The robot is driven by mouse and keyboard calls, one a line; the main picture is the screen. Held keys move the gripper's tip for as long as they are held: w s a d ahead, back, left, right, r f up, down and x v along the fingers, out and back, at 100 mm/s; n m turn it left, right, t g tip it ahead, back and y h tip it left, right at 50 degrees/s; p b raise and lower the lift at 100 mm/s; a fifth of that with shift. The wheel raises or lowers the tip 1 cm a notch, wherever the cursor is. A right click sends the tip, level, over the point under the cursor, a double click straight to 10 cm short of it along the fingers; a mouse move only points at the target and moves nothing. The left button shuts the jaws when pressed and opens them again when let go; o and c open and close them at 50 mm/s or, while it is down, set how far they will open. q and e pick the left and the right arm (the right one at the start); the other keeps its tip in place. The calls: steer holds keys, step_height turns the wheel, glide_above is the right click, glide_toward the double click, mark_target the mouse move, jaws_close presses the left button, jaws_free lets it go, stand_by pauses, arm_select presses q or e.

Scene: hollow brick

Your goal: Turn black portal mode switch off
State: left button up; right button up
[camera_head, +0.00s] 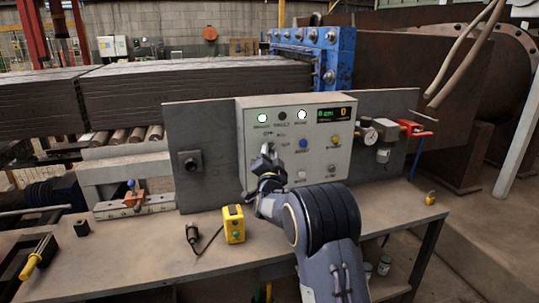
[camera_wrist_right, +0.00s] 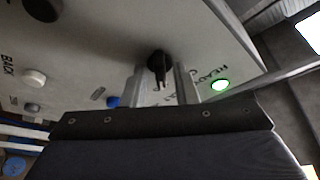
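The grey control panel (camera_head: 312,160) stands upright at the back of the bench. In the right wrist view a black switch knob (camera_wrist_right: 158,66) sits on the panel face near a lit green lamp (camera_wrist_right: 220,85). My right gripper (camera_head: 266,158) is at the panel's left part, below its green lamp (camera_head: 262,118), and hides much of the switch area in the head view. In the right wrist view its two fingers (camera_wrist_right: 160,88) stand apart, one on each side of the knob. I cannot tell whether they touch it. My left gripper is not in view.
The panel also carries a blue button (camera_head: 303,143), a yellow button (camera_head: 335,140) and a display (camera_head: 334,113). A yellow box (camera_head: 233,224) stands on the bench (camera_head: 180,262) close to my right arm. A pressure gauge (camera_head: 369,136) is right of the panel.

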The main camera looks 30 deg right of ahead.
jaws_close()
steer(key=shift+f+n+b, duration=0.15)
steer(key=shift+n+b, duration=0.15)
steer(key=shift+b, duration=0.35)
steer(key=n+t+y+b, duration=0.1)
steer(key=n+b, duration=0.1)
steer(key=b, duration=0.1)
steer(key=n+t+y+b, duration=0.1)
steer(key=n+b, duration=0.2)
steer(key=n+y+b, duration=0.1)
steer(key=n+b, duration=0.2)
steer(key=shift+s+d+f+t+b, duration=0.1)
steer(key=shift+d+f+t+b, duration=0.2)
steer(key=shift+t, duration=0.1)
steer(key=shift+r+n+t+y+b, duration=0.2)
steer(key=shift+n+y+b, duration=0.4)
steer(key=shift+n, duration=0.4)
steer(key=shift+r+n+t+y+b, duration=0.1)
steer(key=shift+n+t+y+b, duration=0.1)
steer(key=shift+n+y+b, duration=0.6)
steer(key=shift+n, duration=0.4)
steer(key=shift+o, duration=1)
jaws_free()
